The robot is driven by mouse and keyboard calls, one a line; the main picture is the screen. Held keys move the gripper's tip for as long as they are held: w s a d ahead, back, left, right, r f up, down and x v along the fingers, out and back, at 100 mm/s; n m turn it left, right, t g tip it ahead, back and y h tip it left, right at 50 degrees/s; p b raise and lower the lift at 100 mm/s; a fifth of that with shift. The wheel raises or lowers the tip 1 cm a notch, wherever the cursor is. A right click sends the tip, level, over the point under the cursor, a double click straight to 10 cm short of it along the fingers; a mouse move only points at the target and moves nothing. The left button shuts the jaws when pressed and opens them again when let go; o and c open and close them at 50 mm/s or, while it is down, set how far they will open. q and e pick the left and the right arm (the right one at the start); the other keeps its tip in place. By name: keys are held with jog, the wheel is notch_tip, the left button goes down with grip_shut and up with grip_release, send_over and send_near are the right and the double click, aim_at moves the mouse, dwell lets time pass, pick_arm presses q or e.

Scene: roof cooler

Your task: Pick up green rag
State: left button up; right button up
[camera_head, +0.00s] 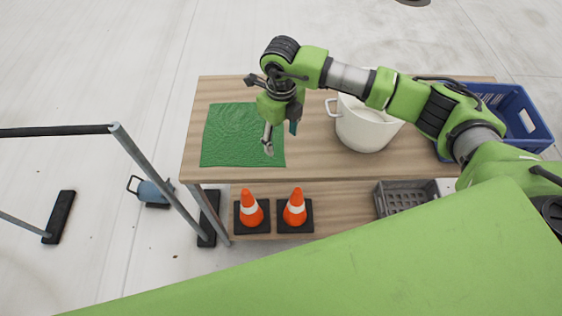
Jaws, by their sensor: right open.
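The green rag (232,138) lies flat and spread out on the left part of the wooden table top (310,160). My right gripper (268,150) hangs over the rag's right edge, pointing down, with its jaws open and nothing between them. The gripper and wrist hide a part of the rag's right side. I cannot tell whether the fingertips touch the rag. My left gripper is not in view.
A white pot (365,128) stands on the table right of the rag, and a blue crate (519,118) is at the right end. The lower shelf holds two orange cones (251,208) and a grey crate (402,197). A metal pole stand (155,172) is at the left.

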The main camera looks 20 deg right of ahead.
aim_at(281, 163)
notch_tip(281, 163, down, 10)
jog(key=b, duration=0.6)
jog(key=shift+a, duration=0.1)
jog(key=shift+f+b, duration=0.2)
jog(key=shift+b, duration=0.1)
jog(key=shift+r, duration=0.1)
jog(key=c, duration=0.3)
grip_shut()
dwell(0.8)
notch_tip(281, 163, up, 12)
jog(key=p, duration=0.7)
